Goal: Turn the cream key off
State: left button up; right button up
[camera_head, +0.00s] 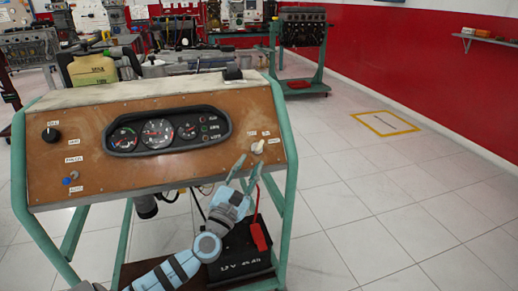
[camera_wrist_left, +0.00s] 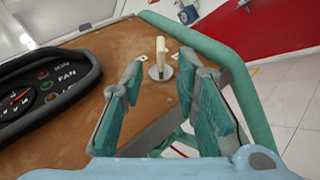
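The cream key (camera_head: 258,147) sits on a round metal switch at the right end of the brown panel (camera_head: 80,165). In the left wrist view the cream key (camera_wrist_left: 161,50) stands out from its metal disc, beyond the fingertips and between their lines. My left gripper (camera_head: 246,164) is open and empty, just below and left of the key in the head view, apart from it. Its two teal-padded fingers (camera_wrist_left: 164,80) are spread wide in the wrist view. My right gripper is not in view.
A gauge cluster (camera_head: 168,131) is left of the key. Green frame tubes (camera_head: 284,140) run along the panel's right edge. A black battery (camera_head: 240,252) with a red terminal cover stands below. Open tiled floor lies to the right.

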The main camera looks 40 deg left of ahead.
aim_at(257, 151)
pick_arm(q)
jog(key=x, duration=0.8)
grip_shut()
